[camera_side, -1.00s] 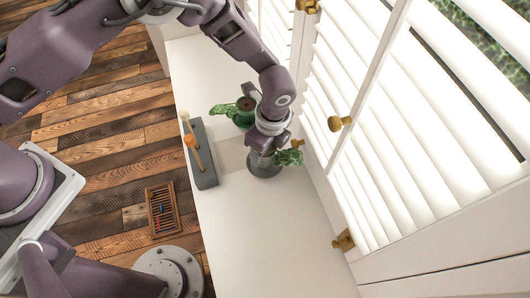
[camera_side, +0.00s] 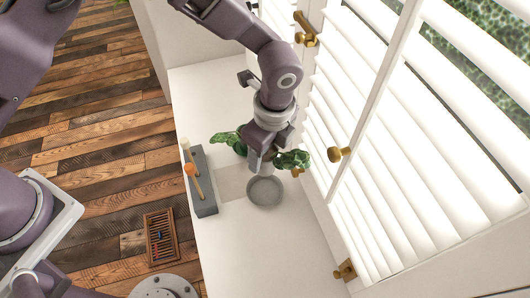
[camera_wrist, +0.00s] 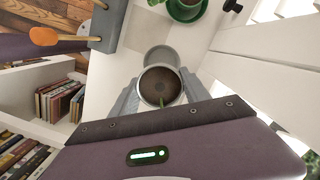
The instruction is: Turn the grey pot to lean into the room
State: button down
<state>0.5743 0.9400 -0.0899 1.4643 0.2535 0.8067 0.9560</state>
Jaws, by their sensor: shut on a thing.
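My gripper (camera_wrist: 160,90) is shut on the grey pot (camera_wrist: 141,92), with one finger on each side of it. The pot holds dark soil and a green stem. Its leaves (camera_side: 293,159) show in the side view on the window side of my gripper (camera_side: 261,165). The pot's body is mostly hidden there by my gripper. The grey saucer (camera_side: 265,192) shows bare below; in the wrist view the saucer (camera_wrist: 158,54) is partly covered by the pot. The pot is held above it, off the saucer.
A green pot (camera_wrist: 185,12) with a leafy plant (camera_side: 226,138) stands close behind. A grey block (camera_side: 202,182) with an orange-tipped stick lies along the room-side edge. White shutters (camera_side: 385,160) with brass knobs (camera_side: 340,154) border the right. The front of the sill is clear.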

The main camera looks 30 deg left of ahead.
notch_tip(320, 180, down, 10)
jog(key=m, duration=0.4)
jog(key=shift+r+t, duration=0.2)
jog(key=shift+t, duration=0.1)
jog(key=shift+f, duration=1.4)
jog(key=shift+c, duration=2.3)
grip_release()
